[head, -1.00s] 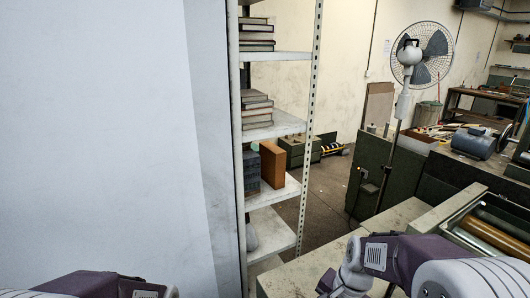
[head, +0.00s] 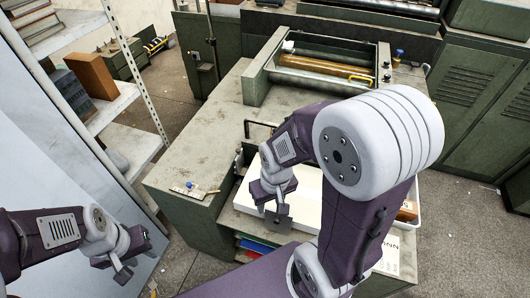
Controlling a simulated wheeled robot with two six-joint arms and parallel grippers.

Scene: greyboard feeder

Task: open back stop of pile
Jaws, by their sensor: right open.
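A white pile (head: 306,192) of sheets or boards lies in the feeder bay of the green machine (head: 210,125), partly hidden by my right arm. A dark bar (head: 262,124) stands at the pile's far left edge; I cannot tell whether it is the back stop, or whether that is open. My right gripper (head: 271,205) is open and empty, over the left part of the pile. My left gripper (head: 130,258) looks open and empty at the lower left, beside the shelf and apart from the machine.
A shelf rack (head: 105,110) with books and an orange-brown box (head: 91,75) stands at the left. A roller unit (head: 320,70) with a yellow handle sits on the machine top. A small blue knob (head: 189,185) is on its front left corner. Green cabinets (head: 480,90) stand right.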

